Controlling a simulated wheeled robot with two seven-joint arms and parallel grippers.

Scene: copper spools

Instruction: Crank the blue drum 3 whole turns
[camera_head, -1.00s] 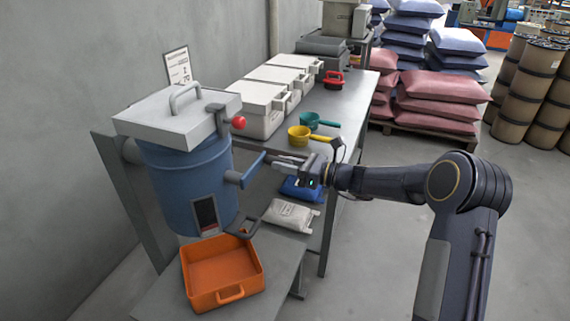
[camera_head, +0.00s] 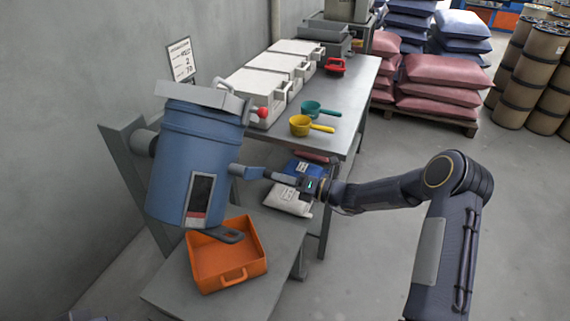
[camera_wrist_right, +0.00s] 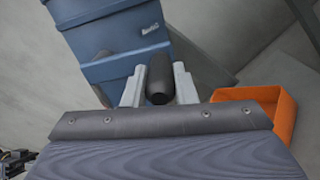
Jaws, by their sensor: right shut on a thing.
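The blue drum (camera_head: 192,158) hangs on a grey frame at the left of the head view, tilted, with its grey lid (camera_head: 200,96) up and a dark slot low on its side. My right gripper (camera_head: 290,181) is at the crank's outer end. In the right wrist view a dark crank handle (camera_wrist_right: 160,78) lies between the two fingers, which are shut on it. The drum (camera_wrist_right: 118,38) fills the upper left there.
An orange bin (camera_head: 228,268) stands on a low grey table under the drum. A bench (camera_head: 345,100) behind carries white boxes, a green scoop and a yellow scoop. White and blue bags lie beneath, close to my right gripper.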

